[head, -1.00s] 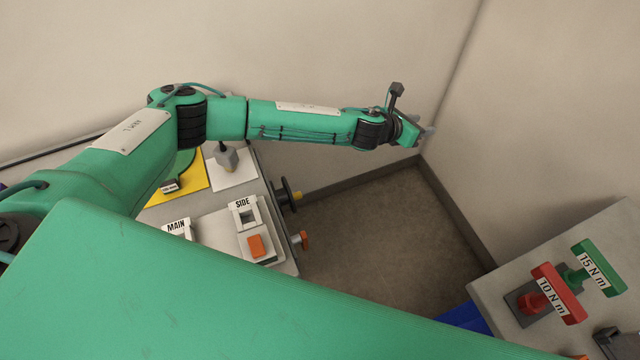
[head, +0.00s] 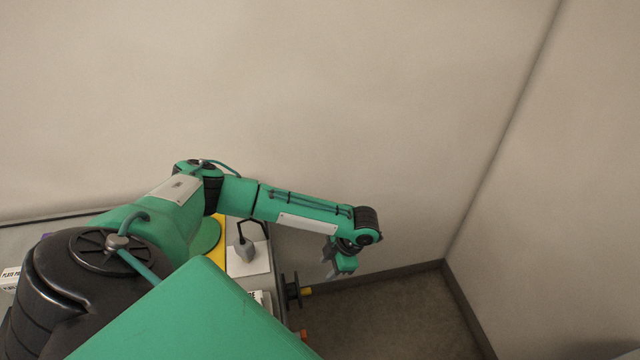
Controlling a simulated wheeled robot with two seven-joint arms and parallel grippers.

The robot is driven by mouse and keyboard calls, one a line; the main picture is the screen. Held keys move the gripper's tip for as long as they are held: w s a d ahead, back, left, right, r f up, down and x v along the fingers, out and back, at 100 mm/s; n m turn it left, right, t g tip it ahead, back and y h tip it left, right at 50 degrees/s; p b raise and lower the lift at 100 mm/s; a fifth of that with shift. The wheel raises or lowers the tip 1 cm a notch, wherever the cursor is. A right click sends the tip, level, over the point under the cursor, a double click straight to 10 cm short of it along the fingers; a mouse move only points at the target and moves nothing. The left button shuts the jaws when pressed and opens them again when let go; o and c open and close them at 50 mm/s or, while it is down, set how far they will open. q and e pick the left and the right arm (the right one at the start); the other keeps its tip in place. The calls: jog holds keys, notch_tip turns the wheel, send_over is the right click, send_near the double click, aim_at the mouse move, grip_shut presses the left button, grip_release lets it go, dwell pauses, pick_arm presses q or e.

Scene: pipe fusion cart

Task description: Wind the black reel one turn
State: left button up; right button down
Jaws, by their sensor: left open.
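The black reel (head: 291,290) is mounted on the right side of the cart, with a small yellow handle (head: 306,291) sticking out to the right. My left gripper (head: 337,272) hangs at the end of the left arm, pointing down, to the right of the reel and a little above it in the picture. It is open, empty and apart from the reel and handle. The reel's lower part lies near the edge of my green arm link, and its rim is small in view. My right gripper is out of view.
The cart top (head: 262,262) carries a grey tool on a white plate (head: 247,258). An orange knob (head: 304,335) sits below the reel on the cart's side. Bare floor (head: 400,310) lies right of the cart, with walls behind and to the right.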

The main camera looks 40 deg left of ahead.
aim_at(308, 289)
pick_arm(q)
jog(key=p+x, duration=0.2)
jog(key=x, duration=1.1)
jog(key=shift+s+a+f+p, duration=0.2)
jog(key=shift+f+p, duration=0.1)
jog(key=shift+p, duration=0.1)
grip_shut()
jog(key=shift+y, duration=0.3)
